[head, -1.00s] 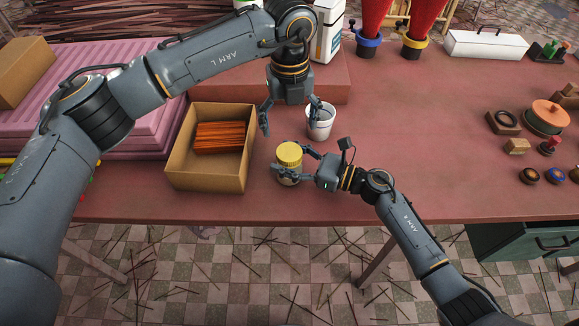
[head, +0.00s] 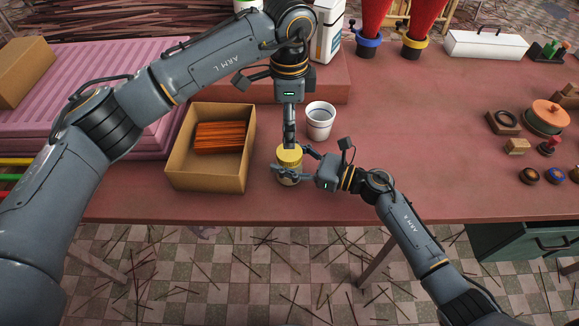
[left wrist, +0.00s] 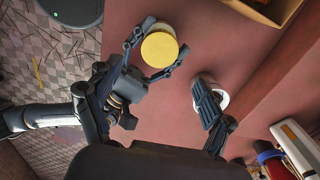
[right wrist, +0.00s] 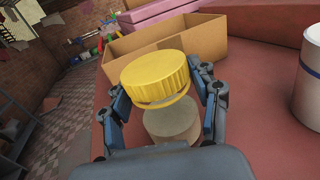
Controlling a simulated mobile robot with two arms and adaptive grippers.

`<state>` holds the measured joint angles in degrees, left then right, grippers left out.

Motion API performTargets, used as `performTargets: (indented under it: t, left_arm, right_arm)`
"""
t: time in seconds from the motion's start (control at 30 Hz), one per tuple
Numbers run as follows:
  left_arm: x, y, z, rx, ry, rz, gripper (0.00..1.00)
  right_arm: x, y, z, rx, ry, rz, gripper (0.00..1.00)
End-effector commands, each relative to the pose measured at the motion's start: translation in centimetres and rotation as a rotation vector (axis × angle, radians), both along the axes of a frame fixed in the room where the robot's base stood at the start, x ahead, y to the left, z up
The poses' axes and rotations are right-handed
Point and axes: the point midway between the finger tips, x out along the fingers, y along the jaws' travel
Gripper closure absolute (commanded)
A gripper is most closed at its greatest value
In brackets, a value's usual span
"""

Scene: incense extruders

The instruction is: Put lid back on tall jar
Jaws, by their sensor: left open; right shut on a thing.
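The jar (head: 289,178) is clear, holds something beige and stands upright near the table's front edge. Its yellow lid (head: 289,156) is on top; I cannot tell whether it is fully seated. My right gripper (head: 296,162) is shut on the jar from the right, with a finger on each side of it. In the right wrist view the yellow lid (right wrist: 158,78) shows above the beige contents (right wrist: 172,122). My left gripper (head: 290,140) points down over the lid, seen edge-on. In the left wrist view its fingers (left wrist: 155,102) are spread and empty.
An open cardboard box (head: 178,168) with orange sticks stands left of the jar. A white cup (head: 320,122) stands close behind it to the right. A raised red block (head: 335,88) lies behind.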

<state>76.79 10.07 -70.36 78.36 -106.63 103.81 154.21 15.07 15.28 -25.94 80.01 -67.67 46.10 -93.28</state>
Motion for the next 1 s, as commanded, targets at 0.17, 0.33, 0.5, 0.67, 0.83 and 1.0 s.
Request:
performTargets:
  t: [0.17, 0.33, 0.5, 0.67, 0.83, 1.0]
  left_arm:
    - [0.0, 0.0, 0.0, 0.0, 0.0, -0.002, 0.19]
    - [0.0, 0.0, -0.6, 0.001, 0.002, -0.002, 0.19]
    - [-0.1, 0.1, -3.0, 0.002, 0.003, -0.002, 0.19]
    - [-0.1, 0.0, -5.5, 0.001, 0.003, -0.002, 0.19]
    - [0.0, 0.0, -7.3, 0.0, 0.001, -0.003, 0.19]
    - [0.0, 0.0, -8.0, 0.0, 0.001, -0.003, 0.19]
  right_arm:
    - [0.0, 0.0, -0.1, -0.001, 0.001, 0.0, 1.0]
    - [0.0, 0.0, -0.1, -0.001, 0.001, 0.0, 1.0]
    - [0.0, 0.0, -0.1, -0.001, 0.001, 0.0, 1.0]
    - [0.0, 0.0, -0.1, -0.001, 0.001, 0.0, 1.0]
    - [0.0, 0.0, -0.1, -0.001, 0.001, 0.0, 1.0]
    - [0.0, 0.0, -0.1, -0.001, 0.001, 0.0, 1.0]
